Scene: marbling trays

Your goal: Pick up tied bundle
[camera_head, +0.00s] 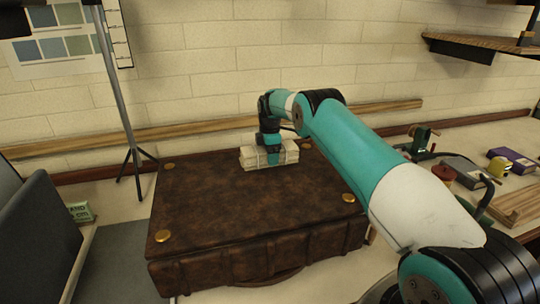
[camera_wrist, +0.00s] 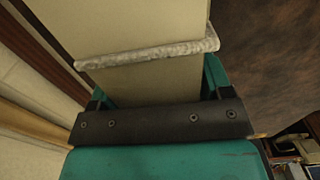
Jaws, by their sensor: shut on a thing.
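The tied bundle (camera_head: 255,158) is a pale, cream-coloured stack at the far edge of the brown leather case's top. My gripper (camera_head: 271,157) is shut on the bundle from above, with its fingers around the stack's middle. In the wrist view the bundle (camera_wrist: 120,25) runs up from between the jaws, with a whitish tie (camera_wrist: 150,54) across it. My gripper (camera_wrist: 160,105) covers the part it holds. I cannot tell whether the bundle touches the case or hangs just above it.
The brown case (camera_head: 230,217) fills the middle, its top otherwise clear. A tripod stand (camera_head: 122,100) stands at the left. Wooden strips (camera_head: 200,130) lie along the wall. A green tool (camera_head: 420,140), a yellow item (camera_head: 498,166) and a purple box (camera_head: 513,159) are at the right.

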